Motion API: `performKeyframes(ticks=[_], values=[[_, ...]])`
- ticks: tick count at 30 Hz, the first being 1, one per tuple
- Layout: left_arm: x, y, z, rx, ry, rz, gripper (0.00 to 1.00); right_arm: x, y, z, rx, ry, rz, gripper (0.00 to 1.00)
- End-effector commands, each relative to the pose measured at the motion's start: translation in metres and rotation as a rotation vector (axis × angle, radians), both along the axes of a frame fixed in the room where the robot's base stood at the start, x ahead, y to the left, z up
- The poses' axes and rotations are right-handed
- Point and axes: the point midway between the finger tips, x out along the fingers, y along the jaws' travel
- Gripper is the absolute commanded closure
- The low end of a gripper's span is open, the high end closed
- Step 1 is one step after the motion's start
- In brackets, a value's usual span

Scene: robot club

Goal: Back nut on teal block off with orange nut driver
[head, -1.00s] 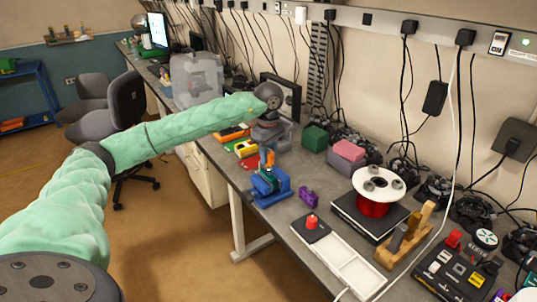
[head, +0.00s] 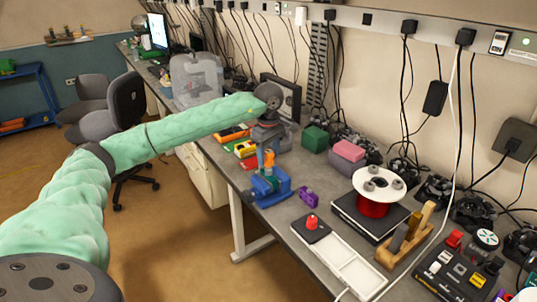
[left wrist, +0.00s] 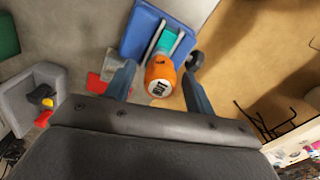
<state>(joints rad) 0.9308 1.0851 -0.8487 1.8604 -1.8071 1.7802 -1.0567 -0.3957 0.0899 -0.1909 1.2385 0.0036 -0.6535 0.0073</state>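The orange nut driver (head: 269,158) stands upright over the blue vise (head: 280,188), its orange handle end facing my camera in the left wrist view (left wrist: 160,77). The teal block (left wrist: 168,40) sits in the vise; a little teal also shows in the head view (head: 267,183). My left gripper (head: 268,152) is above the vise, with a finger on each side of the driver's handle. In the left wrist view the fingers (left wrist: 158,78) are spread, with gaps between them and the handle. The nuts on the block are hidden. My right gripper is out of view.
A white tray (head: 358,270) with a red knob (head: 312,222) on a dark pad lies right of the vise. A purple piece (head: 308,198) is near the vise. A red spool (head: 373,207) and a wooden tool rack (head: 412,240) stand farther right. The bench front edge is close.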

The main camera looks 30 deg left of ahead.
Motion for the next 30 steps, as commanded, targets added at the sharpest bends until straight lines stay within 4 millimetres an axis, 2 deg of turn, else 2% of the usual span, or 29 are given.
performKeyframes(ticks=[1,6,7,14,30], values=[[0.000,0.000,0.000,0.000,0.000,0.000,0.55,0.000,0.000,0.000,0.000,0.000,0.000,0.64],[0.000,0.000,0.000,0.000,0.000,0.000,0.89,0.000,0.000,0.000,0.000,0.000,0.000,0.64],[0.000,0.000,0.000,0.000,0.000,0.000,0.92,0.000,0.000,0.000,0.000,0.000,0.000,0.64],[0.000,0.000,-0.002,0.000,0.000,0.089,0.92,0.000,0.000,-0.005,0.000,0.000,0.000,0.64],[0.000,0.000,-0.001,0.000,0.000,0.644,0.92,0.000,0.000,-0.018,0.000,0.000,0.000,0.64]])
